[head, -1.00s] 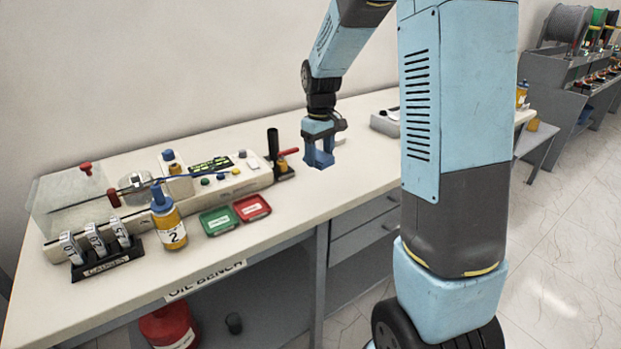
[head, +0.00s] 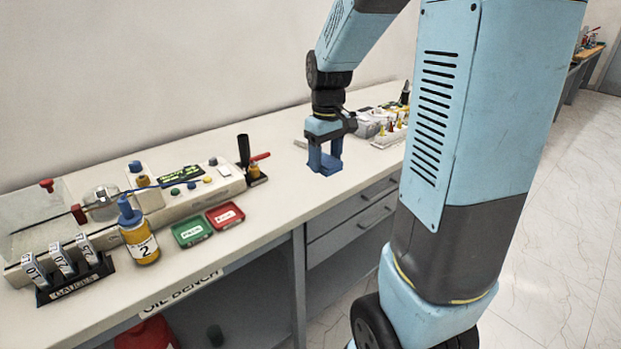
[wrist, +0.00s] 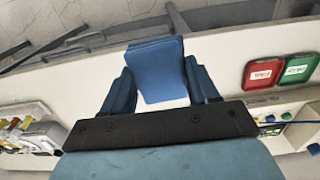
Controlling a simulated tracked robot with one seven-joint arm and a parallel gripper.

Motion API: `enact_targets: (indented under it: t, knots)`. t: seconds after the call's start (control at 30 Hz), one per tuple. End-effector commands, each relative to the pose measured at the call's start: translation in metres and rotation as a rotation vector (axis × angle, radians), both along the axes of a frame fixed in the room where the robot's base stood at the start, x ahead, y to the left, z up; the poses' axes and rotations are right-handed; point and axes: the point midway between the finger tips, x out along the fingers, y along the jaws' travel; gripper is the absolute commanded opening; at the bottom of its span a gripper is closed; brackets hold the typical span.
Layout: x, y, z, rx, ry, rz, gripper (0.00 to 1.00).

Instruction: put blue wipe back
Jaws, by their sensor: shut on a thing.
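The blue wipe (wrist: 157,70) is a flat blue folded piece between the fingers of my gripper in the wrist view. It also shows in the head view (head: 330,168), at the lower end of the gripper. My gripper (head: 325,152) is shut on it and holds it over the oil bench (head: 290,205), right of the red tray. In the wrist view my gripper's two blue fingers (wrist: 160,88) stand on either side of the wipe. I cannot tell the exact height above the bench top.
A red tray (head: 225,215) and a green tray (head: 192,231) lie left of my gripper. A yellow bottle marked 2 (head: 140,238), a gauge rack (head: 68,280) and a tester stand further left. A black tube stand (head: 250,165) is nearer. White containers (head: 385,128) stand behind right.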

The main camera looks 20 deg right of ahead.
Motion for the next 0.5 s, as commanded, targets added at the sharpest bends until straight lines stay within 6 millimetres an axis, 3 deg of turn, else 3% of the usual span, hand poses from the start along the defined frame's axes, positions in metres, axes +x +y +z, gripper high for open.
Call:
enact_targets:
  t: [0.5]
  knots:
    - [0.082, -0.007, -0.044, 0.000, 0.003, 0.000, 0.26]
